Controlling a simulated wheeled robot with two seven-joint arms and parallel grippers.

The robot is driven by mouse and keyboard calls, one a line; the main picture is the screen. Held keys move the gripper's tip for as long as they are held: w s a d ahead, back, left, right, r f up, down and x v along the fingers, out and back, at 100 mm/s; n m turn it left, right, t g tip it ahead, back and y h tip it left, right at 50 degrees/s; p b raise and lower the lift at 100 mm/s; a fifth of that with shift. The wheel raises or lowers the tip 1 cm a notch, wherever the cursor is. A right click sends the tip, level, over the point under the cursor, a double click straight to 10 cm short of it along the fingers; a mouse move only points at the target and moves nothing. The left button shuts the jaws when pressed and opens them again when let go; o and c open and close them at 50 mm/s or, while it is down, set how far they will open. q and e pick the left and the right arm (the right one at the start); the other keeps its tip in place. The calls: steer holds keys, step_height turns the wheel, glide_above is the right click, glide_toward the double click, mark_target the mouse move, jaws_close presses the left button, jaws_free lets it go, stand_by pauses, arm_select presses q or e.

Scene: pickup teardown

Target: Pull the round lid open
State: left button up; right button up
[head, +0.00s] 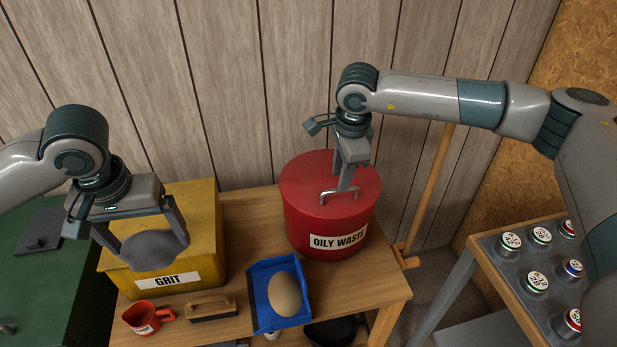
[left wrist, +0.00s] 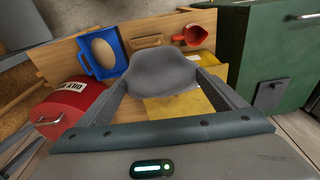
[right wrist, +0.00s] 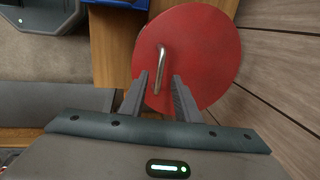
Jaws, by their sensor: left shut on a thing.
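The round red lid (head: 305,180) sits on the red can labelled "OILY WASTE" (head: 300,226). It looks closed. A metal bar handle (head: 340,192) stands on its top and also shows in the right wrist view (right wrist: 158,68). My right gripper (head: 346,186) is over the lid, its fingers open and pointing at the handle. In the right wrist view the fingertips (right wrist: 160,84) are on either side of the handle's near end; I cannot tell if they touch it. My left gripper (head: 146,240) is shut on a grey rounded lump (head: 155,247), held above the yellow box.
The yellow "GRIT" box (head: 205,225) stands left of the can on the wooden table (head: 250,212). A blue tray (head: 262,268) with a brown egg-shaped thing (head: 285,294), a brush (head: 212,308) and a red mug (head: 147,316) lie in front. A plank wall stands behind.

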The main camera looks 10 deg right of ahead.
steer(key=shift+w+f+p, duration=0.2)
steer(key=shift+f+p, duration=0.05)
steer(key=shift+f, duration=0.75)
steer(key=shift+w+f+p, duration=0.2)
steer(key=shift+f+p, duration=0.05)
steer(key=shift+f, duration=0.75)
jaws_close()
